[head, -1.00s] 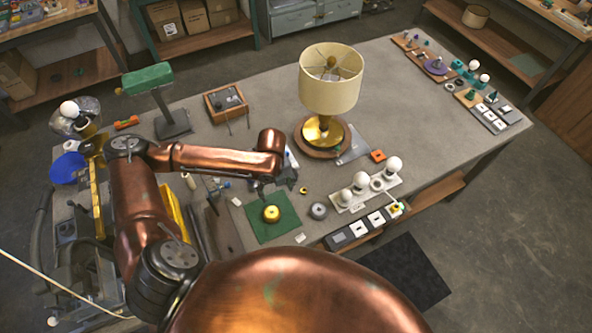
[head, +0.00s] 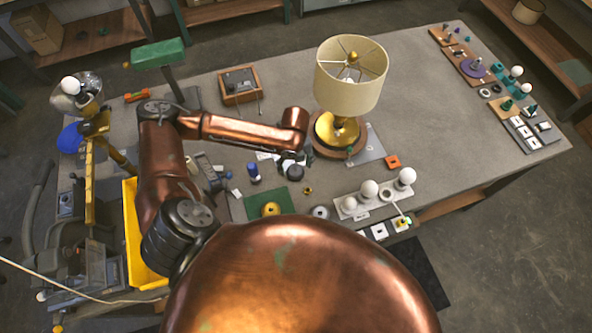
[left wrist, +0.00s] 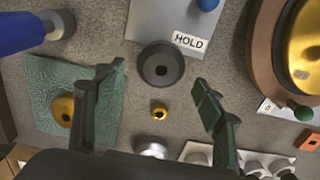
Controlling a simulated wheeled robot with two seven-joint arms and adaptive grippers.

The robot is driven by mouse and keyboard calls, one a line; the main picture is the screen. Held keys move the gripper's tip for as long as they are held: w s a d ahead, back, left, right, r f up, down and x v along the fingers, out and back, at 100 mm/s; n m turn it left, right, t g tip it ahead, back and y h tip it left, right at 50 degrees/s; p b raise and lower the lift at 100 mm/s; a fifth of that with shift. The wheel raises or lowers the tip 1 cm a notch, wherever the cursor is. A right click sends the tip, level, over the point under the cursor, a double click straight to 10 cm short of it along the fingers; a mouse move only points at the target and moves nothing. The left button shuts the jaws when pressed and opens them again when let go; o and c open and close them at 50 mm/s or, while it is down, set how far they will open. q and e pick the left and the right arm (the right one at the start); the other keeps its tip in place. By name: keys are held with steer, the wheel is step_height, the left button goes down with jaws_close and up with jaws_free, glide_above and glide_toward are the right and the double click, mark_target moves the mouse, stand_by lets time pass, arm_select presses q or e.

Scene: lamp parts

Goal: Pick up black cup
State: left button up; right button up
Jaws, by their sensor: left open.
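The black cup (left wrist: 161,64) shows in the left wrist view as a dark round piece with a hole in its middle. It stands on the grey bench beyond a small gold ring (left wrist: 159,110). In the head view the cup (head: 295,173) is a small dark shape just below my left gripper (head: 289,158). In the left wrist view my left gripper (left wrist: 152,80) is open and empty, its two fingers apart with the cup between and slightly beyond their tips. I cannot tell the height above it. My right gripper is not in view.
A blue cylinder (head: 254,173) and a green mat (head: 250,206) with a gold knob (head: 271,209) lie left of the cup. The lamp (head: 350,75) stands to the right on a round base. A HOLD sheet (left wrist: 150,20) and white bulb strip (head: 375,197) are nearby.

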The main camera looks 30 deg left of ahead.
mark_target(296, 170)
arm_select(q)
step_height(296, 170, down, 3)
steer(key=shift+w+r, duration=0.1)
steer(key=shift+w, duration=0.05)
steer(key=shift+f, duration=0.45)
steer(key=shift+c, duration=1.3)
steer(key=c, duration=0.9)
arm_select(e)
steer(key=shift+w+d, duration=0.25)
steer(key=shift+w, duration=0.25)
